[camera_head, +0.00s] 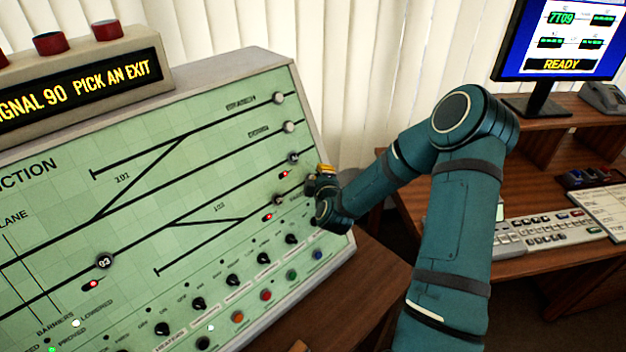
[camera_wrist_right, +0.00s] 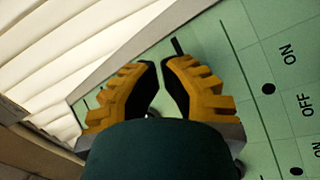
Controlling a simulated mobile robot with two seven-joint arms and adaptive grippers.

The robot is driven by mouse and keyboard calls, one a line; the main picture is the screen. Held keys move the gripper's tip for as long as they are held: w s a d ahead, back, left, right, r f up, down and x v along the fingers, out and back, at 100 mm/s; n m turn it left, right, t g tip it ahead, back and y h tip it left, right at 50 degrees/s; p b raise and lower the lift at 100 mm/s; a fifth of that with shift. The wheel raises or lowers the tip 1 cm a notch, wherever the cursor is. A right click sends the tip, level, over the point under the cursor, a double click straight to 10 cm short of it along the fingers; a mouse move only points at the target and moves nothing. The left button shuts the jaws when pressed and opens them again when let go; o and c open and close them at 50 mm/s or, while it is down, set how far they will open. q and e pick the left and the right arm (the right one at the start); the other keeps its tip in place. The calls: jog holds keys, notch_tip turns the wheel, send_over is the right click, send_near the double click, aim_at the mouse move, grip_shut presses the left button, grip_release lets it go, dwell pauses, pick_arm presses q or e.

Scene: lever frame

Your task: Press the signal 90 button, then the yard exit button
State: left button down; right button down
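The green control panel (camera_head: 130,190) stands tilted, with black track lines. A dark round button (camera_head: 104,261) on the lower left line bears a small number, hard to read, with a lit red lamp below. Two pale round buttons, an upper one (camera_head: 279,98) and a lower one (camera_head: 288,127), end the upper lines at the right; their labels are too small to read. The display (camera_head: 85,90) reads "SIGNAL 90 PICK AN EXIT", its start cut off. My right gripper (camera_head: 322,172) is at the panel's right edge, below the pale buttons, fingers together and empty (camera_wrist_right: 159,66). My left gripper is out of view.
Another dark round button (camera_head: 292,158) sits near my right gripper. Rows of black knobs (camera_head: 233,280) and coloured buttons line the lower panel. Red buttons (camera_head: 50,43) top the display box. A monitor (camera_head: 570,40) reading "READY" and a keyboard (camera_head: 545,232) stand on the right desk.

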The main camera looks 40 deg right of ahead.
jog(key=shift+w+f+b, duration=0.25)
jog(key=shift+w+b, duration=0.15)
dwell(0.5)
jog(key=shift+s+r, duration=0.1)
dwell(0.3)
jog(key=shift+s+r, duration=0.35)
jog(key=shift+s, duration=0.3)
jog(key=shift+s+d+r, duration=0.1)
jog(key=shift+s+r, duration=0.3)
jog(key=shift+s, duration=0.35)
jog(key=shift+s+d+r, duration=0.1)
jog(key=shift+s+r, duration=0.3)
jog(key=shift+s, duration=0.3)
jog(key=shift+s+d+r, duration=0.1)
jog(key=shift+s+r, duration=0.3)
jog(key=shift+s, duration=0.35)
